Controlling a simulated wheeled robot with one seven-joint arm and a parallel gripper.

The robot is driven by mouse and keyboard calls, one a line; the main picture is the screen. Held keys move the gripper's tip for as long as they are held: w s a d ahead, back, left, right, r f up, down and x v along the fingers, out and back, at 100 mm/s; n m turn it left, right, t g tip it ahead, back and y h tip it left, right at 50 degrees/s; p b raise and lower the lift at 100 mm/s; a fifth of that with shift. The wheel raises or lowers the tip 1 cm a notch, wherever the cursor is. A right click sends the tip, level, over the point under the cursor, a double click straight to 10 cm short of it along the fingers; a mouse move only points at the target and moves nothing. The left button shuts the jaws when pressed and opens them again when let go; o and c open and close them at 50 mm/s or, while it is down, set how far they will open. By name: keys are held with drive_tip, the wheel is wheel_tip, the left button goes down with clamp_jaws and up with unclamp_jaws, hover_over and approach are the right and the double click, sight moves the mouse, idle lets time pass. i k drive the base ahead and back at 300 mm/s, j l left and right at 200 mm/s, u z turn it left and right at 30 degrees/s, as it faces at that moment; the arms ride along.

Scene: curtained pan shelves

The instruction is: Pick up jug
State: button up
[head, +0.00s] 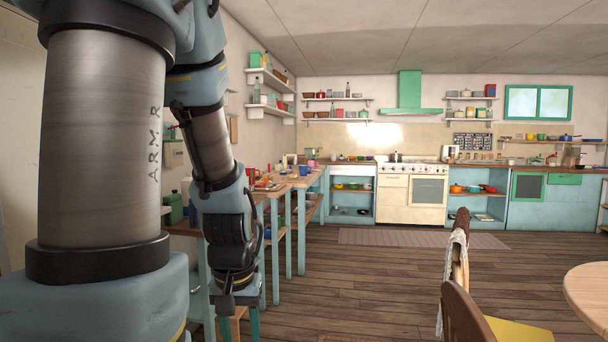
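I cannot clearly make out a jug among the many small, distant items. My arm fills the left side of the head view. My gripper (229,299) hangs low at the end of the arm, in front of the left counter (308,181). Its fingers are small and dark, and I cannot tell whether they are open or shut. The arm hides part of the left counter and what stands there. A green container (172,208) shows between the arm links.
The left counter on light blue legs carries several small items. A stove (413,190) and blue cabinets (552,205) line the back wall. A wooden chair (462,290) and a round table (590,292) stand at the right front. The wooden floor between is mostly clear.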

sight(303, 169)
drive_tip(key=z, duration=0.75)
drive_tip(key=i+l, duration=0.1)
drive_tip(key=i, duration=4.75)
drive_tip(key=i+l, duration=0.1)
drive_tip(key=i, duration=4.8)
drive_tip(key=i+u, duration=0.1)
drive_tip(key=u, duration=0.3)
drive_tip(key=i+l+u, duration=0.1)
drive_tip(key=u, duration=0.3)
drive_tip(key=i+l+u, duration=0.1)
drive_tip(key=u, duration=0.3)
drive_tip(key=i+l+u, duration=0.1)
drive_tip(key=u, duration=0.3)
